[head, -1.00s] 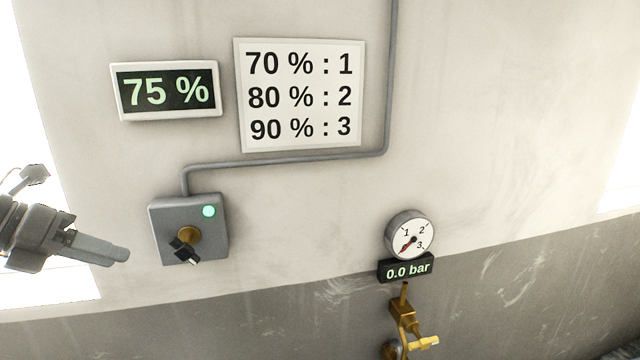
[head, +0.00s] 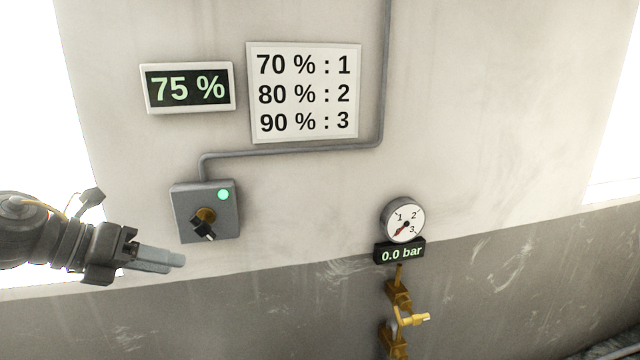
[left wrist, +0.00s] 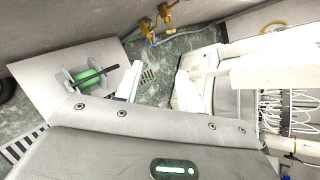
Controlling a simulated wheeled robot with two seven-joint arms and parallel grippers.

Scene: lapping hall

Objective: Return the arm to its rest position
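My left gripper (head: 177,263) hangs in front of the wall at the left of the head view, below and left of the grey switch box. Its fingers show nearly edge-on there. In the left wrist view the two pale fingers (left wrist: 161,70) stand apart with nothing between them, so it is open and empty. The box (head: 226,228) has a black knob (head: 204,231) on a brass-coloured base and a lit green lamp (head: 223,195). The gripper appears clear of the knob. My right gripper is not in view.
A display (head: 188,88) reads 75 %, beside a sign (head: 305,92) pairing percentages with numbers. A gauge (head: 403,220) above a 0.0 bar readout (head: 399,250) sits over a brass tap (head: 410,320). A green-wound reel (left wrist: 88,78) and white wired equipment (left wrist: 290,110) show in the wrist view.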

